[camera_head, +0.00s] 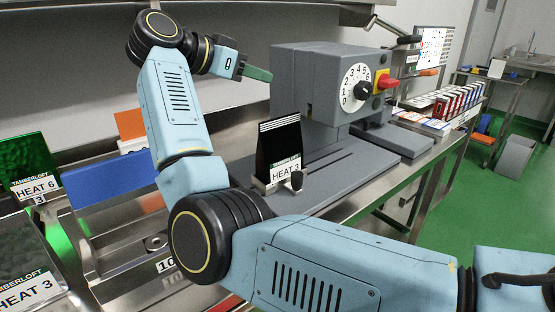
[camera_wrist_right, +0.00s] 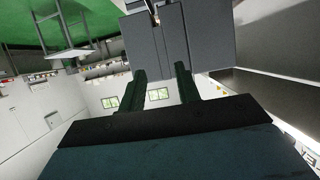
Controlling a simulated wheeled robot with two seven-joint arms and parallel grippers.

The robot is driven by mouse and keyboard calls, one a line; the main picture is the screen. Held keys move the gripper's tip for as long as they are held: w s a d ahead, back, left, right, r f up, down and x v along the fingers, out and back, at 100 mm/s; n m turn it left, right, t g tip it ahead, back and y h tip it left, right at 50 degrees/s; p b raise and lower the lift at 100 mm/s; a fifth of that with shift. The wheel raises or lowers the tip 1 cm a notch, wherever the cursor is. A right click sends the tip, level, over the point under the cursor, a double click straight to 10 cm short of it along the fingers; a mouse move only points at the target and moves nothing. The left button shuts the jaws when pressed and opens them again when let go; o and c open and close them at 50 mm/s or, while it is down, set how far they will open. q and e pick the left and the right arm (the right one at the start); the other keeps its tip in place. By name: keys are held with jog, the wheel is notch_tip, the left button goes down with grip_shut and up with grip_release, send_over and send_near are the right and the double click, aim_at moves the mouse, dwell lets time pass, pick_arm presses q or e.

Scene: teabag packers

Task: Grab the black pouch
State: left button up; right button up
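A black pouch (camera_head: 279,145) stands upright in a small metal holder in front of the grey heat sealer (camera_head: 292,85). A white label near its foot reads HEAT 3. My right gripper (camera_head: 262,75) is above and left of the pouch in the head view, apart from it, close to the sealer's upper left side. In the right wrist view its two dark green fingers (camera_wrist_right: 162,88) are spread with nothing between them, and a grey body, apparently the sealer (camera_wrist_right: 190,40), lies beyond. The pouch is not recognisable in that view. My left gripper is out of view.
A green pouch (camera_head: 32,165) labelled HEAT 6 and a dark pouch labelled HEAT 3 (camera_head: 25,265) stand at left, near a blue panel (camera_head: 112,180). The sealer carries a dial and a red-yellow switch (camera_head: 385,83). Boxes (camera_head: 455,100) line the bench at right. My right arm crosses the foreground.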

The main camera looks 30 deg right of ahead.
jog(key=b, duration=0.2)
send_near(281, 117)
jog(key=d, duration=0.2)
jog(key=shift+w+d+f, duration=0.2)
jog(key=shift+d+f, duration=0.05)
jog(key=shift+d, duration=0.2)
jog(key=shift+w+d+f, duration=0.15)
jog(key=shift+d+f, duration=0.15)
jog(key=shift+d, duration=0.15)
jog(key=b+x, duration=0.1)
jog(key=x, duration=0.4)
jog(key=shift+d+f+b, duration=0.2)
jog(key=shift+d+b, duration=0.15)
jog(key=shift+d, duration=0.1)
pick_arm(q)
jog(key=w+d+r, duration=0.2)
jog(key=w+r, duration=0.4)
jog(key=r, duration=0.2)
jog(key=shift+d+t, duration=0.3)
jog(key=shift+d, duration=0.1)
pick_arm(e)
grip_shut()
